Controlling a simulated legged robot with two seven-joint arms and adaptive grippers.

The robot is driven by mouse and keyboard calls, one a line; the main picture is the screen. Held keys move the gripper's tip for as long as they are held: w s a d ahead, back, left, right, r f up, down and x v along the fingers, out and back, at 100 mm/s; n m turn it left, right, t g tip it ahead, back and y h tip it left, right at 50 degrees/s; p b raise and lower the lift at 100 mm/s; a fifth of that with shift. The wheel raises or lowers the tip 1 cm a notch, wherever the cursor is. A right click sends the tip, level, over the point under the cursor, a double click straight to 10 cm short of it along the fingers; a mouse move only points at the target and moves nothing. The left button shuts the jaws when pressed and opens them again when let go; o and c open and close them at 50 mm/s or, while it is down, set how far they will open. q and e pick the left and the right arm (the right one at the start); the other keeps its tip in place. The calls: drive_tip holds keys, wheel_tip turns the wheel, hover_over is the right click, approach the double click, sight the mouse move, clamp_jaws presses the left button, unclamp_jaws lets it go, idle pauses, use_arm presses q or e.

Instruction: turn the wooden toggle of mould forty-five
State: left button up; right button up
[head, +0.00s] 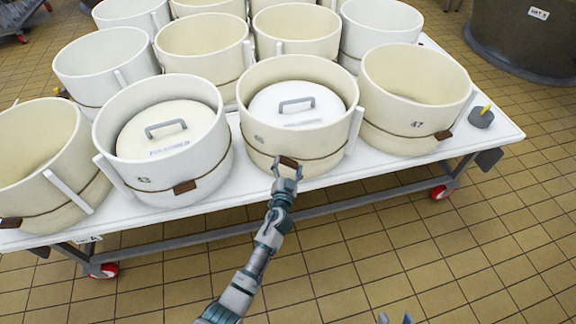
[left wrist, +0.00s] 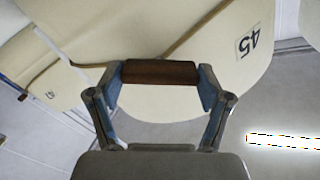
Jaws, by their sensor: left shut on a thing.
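Mould forty-five (head: 310,139) is the cream tub in the front row, second from the right, with a handled lid (head: 318,117) sitting inside it. Its number 45 (left wrist: 249,44) reads clearly in the left wrist view. The brown wooden toggle (left wrist: 160,72) lies crosswise between the two fingers of my left gripper (left wrist: 158,85), which is shut on it. In the head view, my left gripper (head: 287,170) is at the lower front of this mould, over the toggle. Two fingertips of my right gripper (head: 396,319) show apart at the bottom edge; the rest is cut off.
Mould 47 (head: 410,124) stands to the right and another lidded mould (head: 165,170) to the left, each with a brown toggle. More tubs fill the white wheeled table (head: 490,135) behind. A grey object with a yellow tip (head: 481,117) sits at right. Tiled floor in front is clear.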

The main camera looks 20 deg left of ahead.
use_arm(q)
drive_tip(key=shift+d+f+m+p, duration=0.1)
drive_tip(key=shift+f+m+p, duration=0.1)
drive_tip(key=shift+m, duration=1.85)
drive_tip(key=shift+d+f+m+p, duration=0.1)
drive_tip(key=shift+m+p, duration=0.05)
drive_tip(key=shift+m, duration=1.85)
drive_tip(key=shift+f+m+p, duration=0.1)
drive_tip(key=shift+m+p, duration=0.1)
drive_tip(key=shift+m, duration=1.85)
use_arm(e)
drive_tip(key=shift+w+a+f+n+g, duration=0.15)
drive_tip(key=shift+w+f+n+g, duration=0.15)
drive_tip(key=shift+w+f+g, duration=0.75)
use_arm(q)
drive_tip(key=shift+f, duration=0.1)
use_arm(e)
drive_tip(key=shift+r, duration=0.1)
drive_tip(key=shift+s, duration=0.1)
use_arm(q)
drive_tip(key=o, duration=1.1)
drive_tip(key=shift+c, duration=0.2)
drive_tip(key=shift+o, duration=0.2)
drive_tip(key=shift+r, duration=0.25)
